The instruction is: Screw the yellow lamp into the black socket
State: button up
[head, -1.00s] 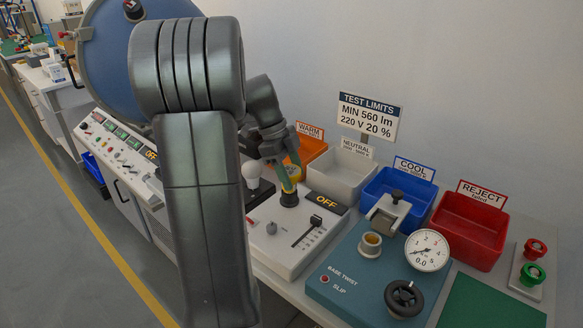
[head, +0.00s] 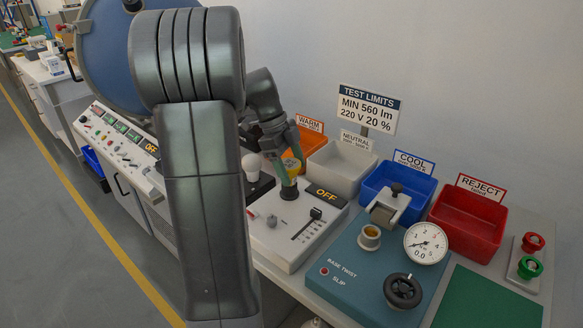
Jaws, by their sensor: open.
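The yellow lamp (head: 292,166) shows at my gripper, directly above the black socket (head: 289,193). The socket stands on the light grey dimmer box. My gripper (head: 287,181) points down over the socket with its jaws open, and its fingers are beside the lamp. The fingers partly hide the lamp. Its lower end is too small and covered to tell how deep it sits in the socket.
A white bulb (head: 251,166) stands left on a black base. The box has a slider (head: 315,213) and an OFF display (head: 327,195). The orange bin (head: 311,140), white bin (head: 339,170) and blue bin (head: 398,190) stand behind. A teal twist tester (head: 345,262) is at right.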

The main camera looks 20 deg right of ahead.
jog(key=n+t+b, duration=0.1)
jog(key=n, duration=0.2)
jog(key=n+t+h, duration=0.1)
jog(key=n, duration=0.2)
jog(key=shift+w+b, duration=0.15)
jog(key=shift+b, duration=0.25)
jog(key=n+t, duration=0.1)
jog(key=n, duration=0.2)
jog(key=n+t, duration=0.1)
jog(key=n, duration=0.2)
jog(key=shift+w+n+t, duration=0.2)
jog(key=shift+n+t, duration=0.1)
jog(key=n+t+p, duration=0.1)
jog(key=n, duration=0.4)
jog(key=shift+w+d+r+t+y+p, duration=0.1)
jog(key=shift+w+r+t+y+p, duration=0.1)
jog(key=shift+t+y+p, duration=0.2)
jog(key=n+p, duration=0.1)
jog(key=n, duration=0.1)
jog(key=shift+n+y, duration=0.3)
jog(key=shift+y, duration=0.1)
jog(key=shift+f+n+t+p, duration=0.15)
jog(key=shift+n+t+p, duration=0.15)
jog(key=shift+n+p, duration=0.1)
jog(key=shift+c, duration=0.4)
